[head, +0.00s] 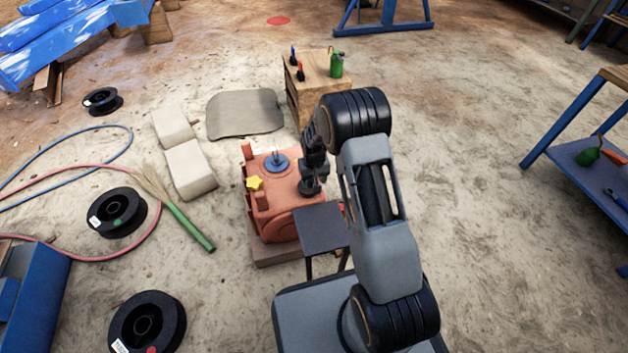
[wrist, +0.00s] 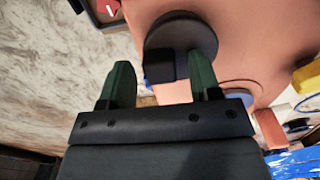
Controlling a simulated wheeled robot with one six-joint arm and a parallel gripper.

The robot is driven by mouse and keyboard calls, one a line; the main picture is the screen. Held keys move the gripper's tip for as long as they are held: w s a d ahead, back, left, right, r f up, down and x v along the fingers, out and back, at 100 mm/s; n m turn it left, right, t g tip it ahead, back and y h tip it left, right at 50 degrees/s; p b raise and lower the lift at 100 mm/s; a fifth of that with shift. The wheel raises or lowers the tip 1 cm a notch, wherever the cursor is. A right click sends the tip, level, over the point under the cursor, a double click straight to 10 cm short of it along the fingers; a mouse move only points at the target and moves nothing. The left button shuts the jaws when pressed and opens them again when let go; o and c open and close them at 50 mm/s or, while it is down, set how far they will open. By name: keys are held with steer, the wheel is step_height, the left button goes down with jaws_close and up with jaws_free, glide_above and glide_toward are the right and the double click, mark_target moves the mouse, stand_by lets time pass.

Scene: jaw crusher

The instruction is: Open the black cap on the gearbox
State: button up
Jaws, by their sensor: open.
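The orange gearbox (head: 268,208) stands on a low base left of my arm in the head view; its orange top (wrist: 262,38) fills much of the wrist view. The black cap (wrist: 190,35) is a dark round disc with a block-like raised grip (wrist: 160,66). My gripper (wrist: 158,66) is open, with one green finger on each side of the raised grip in the picture. The right finger overlaps the disc's edge; contact cannot be told. In the head view my gripper (head: 312,183) is over the gearbox's right side and largely hides the cap.
A blue fitting (head: 276,163) and a yellow star-shaped knob (head: 254,183) are on the gearbox. A small dark table (head: 322,228) stands close in front. A wooden cabinet (head: 305,98) with a green can is behind. Spools, hoses and a broom (head: 190,226) lie left; open floor is right.

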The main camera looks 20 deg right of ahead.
jaws_close()
stand_by(0.5)
steer(key=shift+a, duration=0.1)
